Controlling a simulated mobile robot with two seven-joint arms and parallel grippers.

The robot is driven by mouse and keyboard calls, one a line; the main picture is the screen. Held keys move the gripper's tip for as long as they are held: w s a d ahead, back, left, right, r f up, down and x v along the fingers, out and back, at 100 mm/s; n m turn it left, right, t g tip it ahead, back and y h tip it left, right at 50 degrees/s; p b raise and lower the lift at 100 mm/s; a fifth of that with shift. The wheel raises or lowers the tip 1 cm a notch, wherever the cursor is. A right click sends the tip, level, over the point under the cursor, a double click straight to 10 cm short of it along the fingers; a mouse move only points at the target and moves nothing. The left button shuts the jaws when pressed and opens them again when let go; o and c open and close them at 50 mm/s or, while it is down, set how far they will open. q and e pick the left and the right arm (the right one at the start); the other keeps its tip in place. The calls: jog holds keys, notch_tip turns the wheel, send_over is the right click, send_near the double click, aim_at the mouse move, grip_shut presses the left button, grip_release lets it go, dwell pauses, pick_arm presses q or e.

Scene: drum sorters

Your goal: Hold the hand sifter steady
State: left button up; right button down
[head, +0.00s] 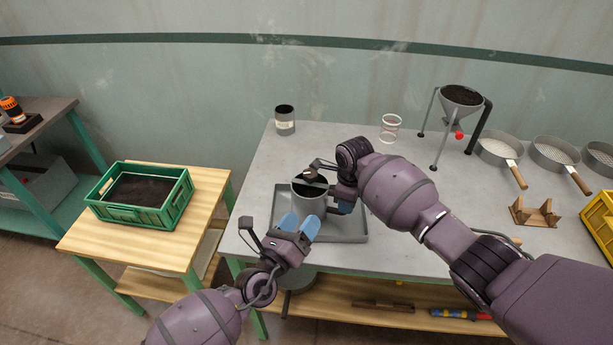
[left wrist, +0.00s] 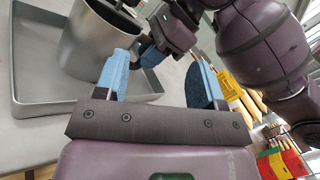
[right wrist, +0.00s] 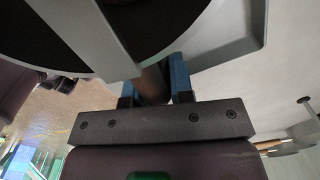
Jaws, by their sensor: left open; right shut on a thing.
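The hand sifter (head: 309,194) is a grey metal cup with dark material inside and a bar across its top. It stands in or just above the grey tray (head: 350,238); I cannot tell if it touches. My right gripper (right wrist: 154,82) is shut on its brownish handle (right wrist: 152,88), close under the cup's rim. My left gripper (head: 299,226) is open and empty at the tray's front edge, just in front of the cup. In the left wrist view the cup (left wrist: 92,45) is beyond the left finger, not between the fingers.
A green crate (head: 179,198) of dark soil stands on the wooden table at left. On the grey table are a labelled can (head: 285,127), a clear jar (head: 390,128), a funnel stand (head: 462,97), sieves (head: 497,150), a wooden rest (head: 535,214) and a yellow crate (head: 602,222).

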pick_arm(q)
jog(key=m+y, duration=0.1)
jog(key=y, duration=0.1)
send_near(306, 177)
jog(key=a, duration=0.3)
jog(key=w+d+m, duration=0.2)
jog(key=w+d+m+g+h, duration=0.1)
jog(key=w+d+m, duration=0.1)
jog(key=w, duration=0.1)
jog(key=w+d+m, duration=0.1)
jog(key=w+d, duration=0.1)
jog(key=d, duration=0.1)
jog(key=shift+w+d+r+m, duration=0.1)
jog(key=shift+w+r+m, duration=0.05)
jog(key=shift+r+m, duration=0.25)
jog(key=shift+x, duration=0.85)
jog(key=shift+f, duration=0.15)
